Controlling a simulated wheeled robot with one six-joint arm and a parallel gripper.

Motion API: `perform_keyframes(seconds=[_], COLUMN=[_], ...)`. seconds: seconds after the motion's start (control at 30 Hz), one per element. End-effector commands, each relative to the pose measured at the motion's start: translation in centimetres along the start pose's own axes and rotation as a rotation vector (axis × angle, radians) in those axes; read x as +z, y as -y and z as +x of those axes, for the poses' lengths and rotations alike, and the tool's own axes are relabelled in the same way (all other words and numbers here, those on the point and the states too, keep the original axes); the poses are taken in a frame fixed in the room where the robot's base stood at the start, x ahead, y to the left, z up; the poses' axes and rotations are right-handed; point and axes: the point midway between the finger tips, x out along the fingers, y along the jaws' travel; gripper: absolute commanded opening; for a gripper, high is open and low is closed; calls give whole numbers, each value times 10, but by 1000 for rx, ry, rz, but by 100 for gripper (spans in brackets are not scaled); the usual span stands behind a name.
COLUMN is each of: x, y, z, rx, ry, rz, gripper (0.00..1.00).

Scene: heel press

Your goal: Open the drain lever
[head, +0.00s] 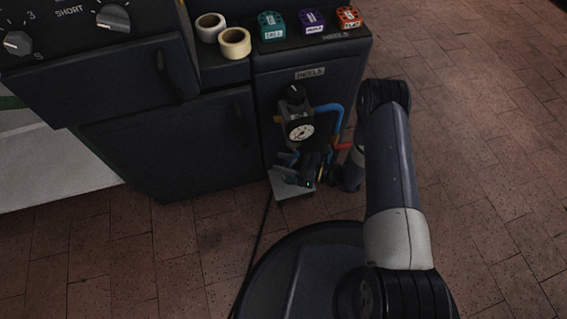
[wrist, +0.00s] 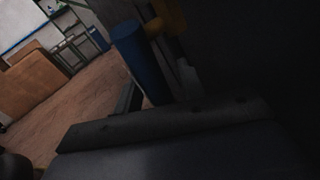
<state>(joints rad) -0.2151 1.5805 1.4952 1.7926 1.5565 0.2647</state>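The air unit with a round white gauge (head: 300,129) and a black knob (head: 295,94) is mounted on the front of the dark HEELS cabinet (head: 315,55). I cannot make out the drain lever; the low part of the unit is hidden behind my gripper and wrist. My gripper (head: 299,178) is just below the gauge, close to the cabinet front, over a small light grey plate (head: 294,188). Whether it is open, shut or touching anything does not show. In the wrist view a blue cylinder (wrist: 138,60) stands close by, with a dim yellow part (wrist: 172,14) beside it.
Tape rolls (head: 234,43) and green, purple and orange boxes (head: 311,21) stand on top. A dark cable (head: 264,228) trails on the brick floor, which is clear at right.

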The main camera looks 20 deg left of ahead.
Motion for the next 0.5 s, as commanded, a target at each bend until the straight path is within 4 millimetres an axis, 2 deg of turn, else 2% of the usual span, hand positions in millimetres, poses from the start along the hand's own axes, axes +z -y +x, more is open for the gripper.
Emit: perform_keyframes(seconds=[0.33,0.5], x=[0,0], y=[0,0], z=[3,3], rx=[-1,-1], ry=[0,0], rz=[0,0], gripper=[38,24])
